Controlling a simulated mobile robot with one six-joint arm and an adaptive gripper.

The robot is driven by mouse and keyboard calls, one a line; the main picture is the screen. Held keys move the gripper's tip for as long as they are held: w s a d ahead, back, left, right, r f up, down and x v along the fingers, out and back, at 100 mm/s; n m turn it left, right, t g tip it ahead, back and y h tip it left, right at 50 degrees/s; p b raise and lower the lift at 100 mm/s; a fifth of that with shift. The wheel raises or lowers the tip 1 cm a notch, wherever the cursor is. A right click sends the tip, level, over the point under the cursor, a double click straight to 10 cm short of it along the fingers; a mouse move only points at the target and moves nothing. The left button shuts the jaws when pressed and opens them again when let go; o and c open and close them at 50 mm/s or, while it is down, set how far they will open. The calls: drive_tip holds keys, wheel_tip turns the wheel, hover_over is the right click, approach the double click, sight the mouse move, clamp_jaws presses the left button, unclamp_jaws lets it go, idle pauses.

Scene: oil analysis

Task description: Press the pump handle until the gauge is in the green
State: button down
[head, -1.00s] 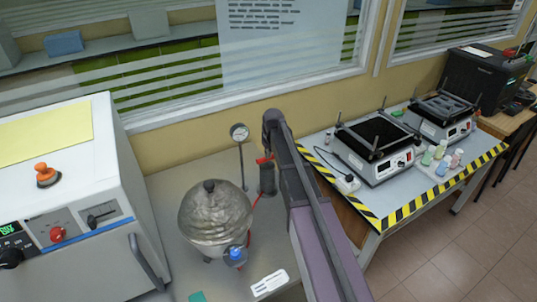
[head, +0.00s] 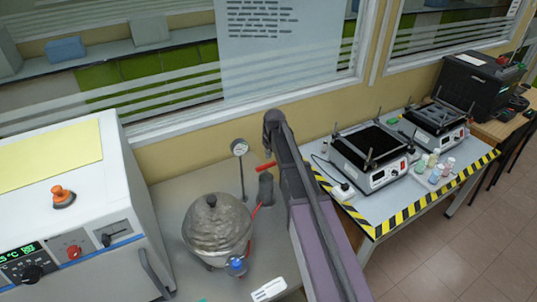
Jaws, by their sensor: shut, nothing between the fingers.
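The hand pump (head: 266,189) is a dark upright cylinder on the grey bench, with a red handle (head: 266,166) at its top. A red hose runs from it towards a rounded, lidded metal vessel (head: 218,232). A round white-faced gauge (head: 239,147) stands on a thin post behind the vessel; its needle and green zone are too small to read. My arm rises from the bottom and passes just right of the pump, hiding what lies behind it. I cannot make out my gripper's fingers.
A white oven-like unit (head: 75,215) with knobs and a door handle stands at the left. A blue-capped item (head: 236,266) and a white label (head: 269,290) are near the vessel. A stripe-edged table (head: 385,224) with two shaker-like devices (head: 368,155) (head: 437,125) is at the right.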

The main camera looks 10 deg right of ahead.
sight(266, 165)
drive_tip(key=shift+p+v, duration=2.25)
drive_tip(key=shift+v, duration=0.4)
drive_tip(key=p+v, duration=0.3)
drive_tip(key=shift+w+a+r, duration=0.2)
drive_tip(key=shift+w+r, duration=0.05)
drive_tip(key=shift+w, duration=0.05)
drive_tip(key=shift+f, duration=0.15)
drive_tip(key=b+x, duration=1.3)
drive_tip(key=shift+f, duration=0.4)
drive_tip(key=shift+w, duration=0.1)
drive_tip(key=shift+f, duration=0.1)
